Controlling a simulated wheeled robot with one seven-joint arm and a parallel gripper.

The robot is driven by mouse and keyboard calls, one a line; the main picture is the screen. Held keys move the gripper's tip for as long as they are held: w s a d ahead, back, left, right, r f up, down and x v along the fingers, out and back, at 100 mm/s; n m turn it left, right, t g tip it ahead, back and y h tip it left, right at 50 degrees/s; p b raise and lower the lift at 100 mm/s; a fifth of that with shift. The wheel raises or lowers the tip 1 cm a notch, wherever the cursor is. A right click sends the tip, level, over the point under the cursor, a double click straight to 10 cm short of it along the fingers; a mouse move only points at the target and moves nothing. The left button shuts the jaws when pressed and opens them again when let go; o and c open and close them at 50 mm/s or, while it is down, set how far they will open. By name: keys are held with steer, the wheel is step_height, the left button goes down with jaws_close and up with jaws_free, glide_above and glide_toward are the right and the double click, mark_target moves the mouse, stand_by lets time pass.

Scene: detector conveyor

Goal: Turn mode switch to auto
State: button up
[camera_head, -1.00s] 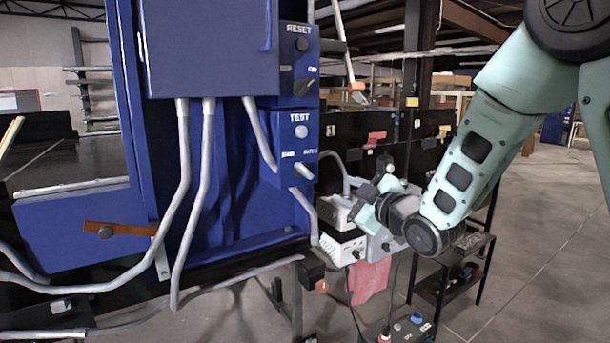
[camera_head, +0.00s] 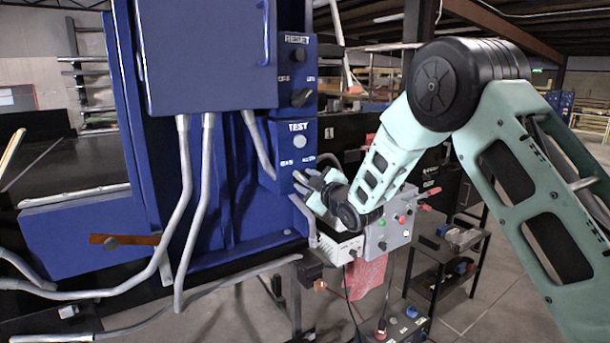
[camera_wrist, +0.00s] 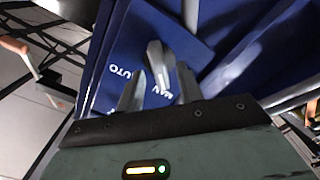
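The mode switch is a grey knob (camera_wrist: 158,62) on a blue panel, with the labels AUTO and MAN beside it in the wrist view. One end of its handle lies by the MAN label. My gripper (camera_wrist: 163,80) is open, with one finger on each side of the knob and apparent small gaps between. In the head view my gripper (camera_head: 308,184) is at the lower part of the blue TEST box (camera_head: 283,150) and hides the knob there.
Above is the RESET box (camera_head: 298,75) with a black knob (camera_head: 301,97). A white button (camera_head: 300,133) sits under the TEST label. Grey conduits (camera_head: 187,210) run down to the left. A grey control box (camera_head: 390,225) stands just right of and below my gripper.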

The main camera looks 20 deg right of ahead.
steer(key=shift+w+a, duration=0.2)
steer(key=shift+w, duration=0.3)
jaws_close()
